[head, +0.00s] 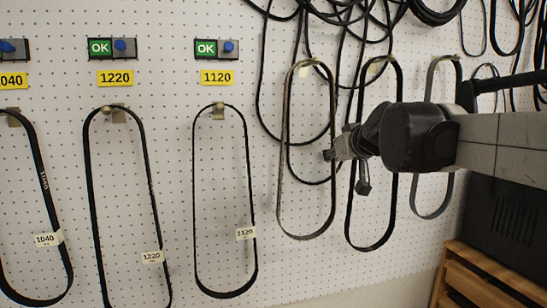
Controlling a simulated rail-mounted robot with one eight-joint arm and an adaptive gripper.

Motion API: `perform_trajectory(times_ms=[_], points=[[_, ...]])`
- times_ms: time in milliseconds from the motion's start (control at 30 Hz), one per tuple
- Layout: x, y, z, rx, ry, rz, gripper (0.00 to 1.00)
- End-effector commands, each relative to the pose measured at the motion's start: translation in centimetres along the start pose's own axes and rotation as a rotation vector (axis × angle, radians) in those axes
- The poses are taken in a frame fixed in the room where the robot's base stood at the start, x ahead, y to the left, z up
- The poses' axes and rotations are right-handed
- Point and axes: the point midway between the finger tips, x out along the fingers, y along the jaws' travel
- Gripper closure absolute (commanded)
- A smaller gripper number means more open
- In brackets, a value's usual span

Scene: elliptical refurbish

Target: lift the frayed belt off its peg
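A brownish belt with a rough, worn-looking edge (281,150) hangs as a long loop from a peg near the top of the pegboard. It looks like the frayed belt. A pale tag shows near its top. My gripper (346,172) is in front of the board, between this belt's right strand and the black belt to its right. Its fingers are spread apart, one toward the brownish belt's right strand and one lower down. Nothing shows between them. Whether a finger touches the belt I cannot tell.
Black belts tagged 1120 (195,180), 1220 (89,190) and 1040 (39,160) hang at left under labels. A black belt (349,210) and a grey belt (418,205) hang close by on the right. Loose cords drape above. A wooden rack (480,285) stands lower right.

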Motion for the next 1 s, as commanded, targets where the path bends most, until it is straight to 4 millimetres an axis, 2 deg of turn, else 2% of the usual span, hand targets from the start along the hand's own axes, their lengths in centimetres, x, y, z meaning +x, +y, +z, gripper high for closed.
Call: perform_trajectory(times_ms=[433, 800, 1000], points=[[-0.7, 0.1, -0.7, 0.000, 0.000, 0.000, 1.00], [-3.1, 0.5, -6.5, 0.000, 0.000, 0.000, 1.00], [-6.7, 0.5, -4.7, 0.002, 0.000, 0.002, 1.00]])
